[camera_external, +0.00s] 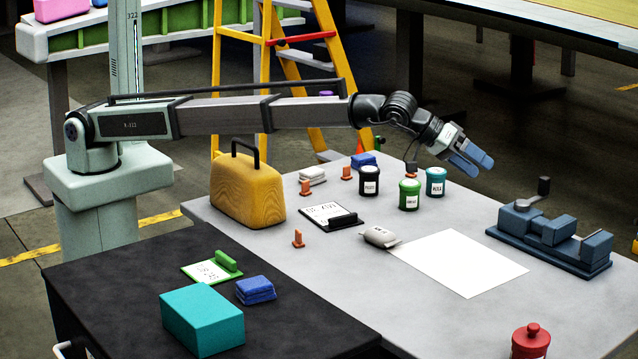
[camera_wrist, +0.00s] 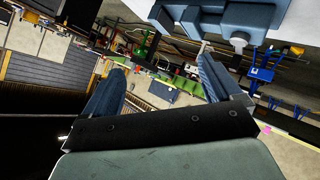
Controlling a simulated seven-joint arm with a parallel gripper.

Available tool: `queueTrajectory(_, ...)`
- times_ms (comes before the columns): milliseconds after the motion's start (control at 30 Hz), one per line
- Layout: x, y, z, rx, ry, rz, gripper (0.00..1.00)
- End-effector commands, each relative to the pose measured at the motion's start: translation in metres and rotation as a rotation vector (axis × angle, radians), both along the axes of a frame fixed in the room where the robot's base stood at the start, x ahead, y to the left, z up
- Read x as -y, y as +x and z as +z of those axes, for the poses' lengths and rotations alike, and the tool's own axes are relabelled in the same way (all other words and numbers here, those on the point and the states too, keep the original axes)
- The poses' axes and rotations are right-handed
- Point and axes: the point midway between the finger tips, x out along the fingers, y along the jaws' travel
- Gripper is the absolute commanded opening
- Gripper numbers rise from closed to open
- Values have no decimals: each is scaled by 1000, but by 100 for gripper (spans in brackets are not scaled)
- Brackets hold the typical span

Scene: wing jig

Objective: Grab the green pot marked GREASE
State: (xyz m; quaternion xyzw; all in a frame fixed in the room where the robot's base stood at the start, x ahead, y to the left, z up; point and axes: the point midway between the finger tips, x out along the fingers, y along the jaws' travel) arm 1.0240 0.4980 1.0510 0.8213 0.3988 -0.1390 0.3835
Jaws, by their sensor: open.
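The green pot (camera_external: 409,195) stands upright on the grey table among other pots in the external view. It has a white label, too small to read, and a dark handle-like piece rises from its top. My gripper (camera_external: 472,162) is above the table, up and to the right of the green pot in the picture, and apart from it. Its blue fingers are spread in the wrist view (camera_wrist: 165,90), with nothing between them. I cannot make out the green pot in the wrist view.
A black pot (camera_external: 370,182) and a teal-lidded pot (camera_external: 435,182) flank the green pot. A blue vise (camera_external: 555,238) sits at the right. A white sheet (camera_external: 460,262), a grey roll (camera_external: 380,237) and a clipboard (camera_external: 325,214) lie nearer. A yellow case (camera_external: 245,190) stands at the left.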

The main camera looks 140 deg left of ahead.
Motion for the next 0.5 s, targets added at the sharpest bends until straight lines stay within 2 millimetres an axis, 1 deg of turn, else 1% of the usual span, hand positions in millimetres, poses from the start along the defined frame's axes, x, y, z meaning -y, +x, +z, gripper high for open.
queueTrajectory(33,-23,-27,-8,-65,-34,31,92)
queueTrajectory(67,-34,-42,-13,-107,-57,45,92)
queueTrajectory(100,-47,-62,-19,-163,-90,61,92)
queueTrajectory(167,-65,-93,-28,-245,-142,78,92)
queueTrajectory(200,-75,-113,-33,-299,-178,86,92)
queueTrajectory(267,-88,-145,-40,-377,-238,93,92)
queueTrajectory(300,-95,-166,-44,-427,-280,94,92)
queueTrajectory(333,-100,-182,-46,-463,-312,93,92)
queueTrajectory(367,-104,-197,-48,-498,-344,90,92)
queueTrajectory(400,-108,-217,-50,-542,-386,83,92)
queueTrajectory(500,-114,-261,-52,-634,-483,60,92)
